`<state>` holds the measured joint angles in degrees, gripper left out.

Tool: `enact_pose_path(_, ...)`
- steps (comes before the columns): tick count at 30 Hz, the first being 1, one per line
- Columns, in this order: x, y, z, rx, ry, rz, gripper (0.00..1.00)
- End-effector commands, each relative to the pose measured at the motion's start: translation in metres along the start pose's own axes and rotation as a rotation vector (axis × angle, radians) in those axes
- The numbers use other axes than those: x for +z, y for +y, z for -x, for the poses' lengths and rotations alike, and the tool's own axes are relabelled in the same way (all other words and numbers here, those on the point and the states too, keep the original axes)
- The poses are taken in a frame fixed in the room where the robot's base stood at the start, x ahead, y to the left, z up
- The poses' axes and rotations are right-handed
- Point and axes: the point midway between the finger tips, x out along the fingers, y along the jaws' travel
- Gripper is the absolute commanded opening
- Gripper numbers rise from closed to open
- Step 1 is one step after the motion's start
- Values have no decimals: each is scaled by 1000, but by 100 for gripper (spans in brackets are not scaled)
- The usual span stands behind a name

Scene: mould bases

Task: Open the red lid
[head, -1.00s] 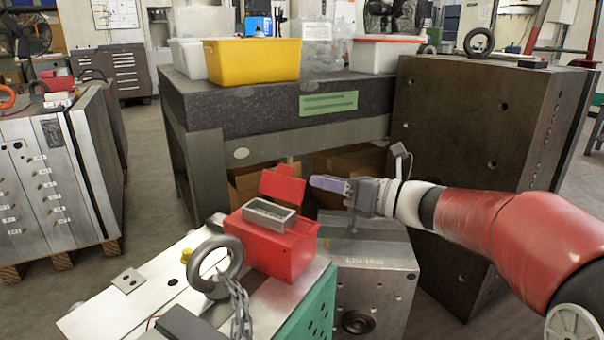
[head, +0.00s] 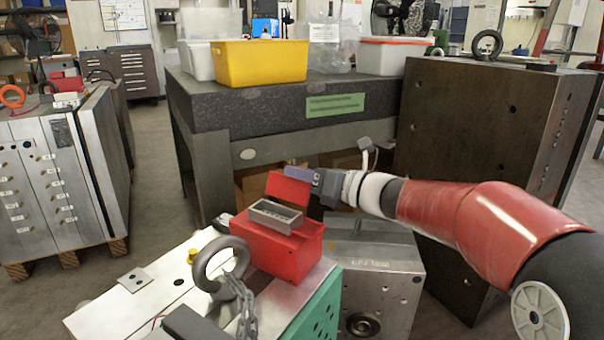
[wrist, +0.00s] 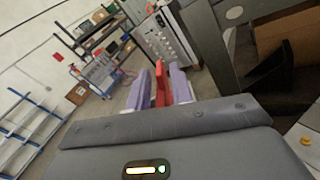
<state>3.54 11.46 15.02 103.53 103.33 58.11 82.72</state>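The red lid (head: 286,190) stands raised and tilted up at the back of the red box (head: 275,252). The box rests on a metal mould base, and a grey metal tray (head: 275,215) sits in its open top. My gripper (head: 296,172) is at the lid's upper right corner, coming from the right. In the wrist view the red lid (wrist: 160,86) shows edge-on between my two purple fingers (wrist: 157,80). A gap shows on its left side, so the fingers look open around it. Contact on its right side is unclear.
A lifting ring (head: 218,268) with a chain stands in front of the box. A granite table (head: 215,105) with a yellow bin (head: 262,62) is behind. A tall dark mould block (head: 460,125) stands behind my arm. Another steel block (head: 370,285) is right of the box.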

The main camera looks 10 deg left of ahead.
Motion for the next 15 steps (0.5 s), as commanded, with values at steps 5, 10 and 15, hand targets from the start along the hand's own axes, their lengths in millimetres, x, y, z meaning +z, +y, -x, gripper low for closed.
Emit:
enact_pose_path(5,0,0,0,0,0,0,0)
enact_pose_path(10,0,0,0,0,0,0,0)
enact_pose_path(15,-1,1,0,0,1,11,0)
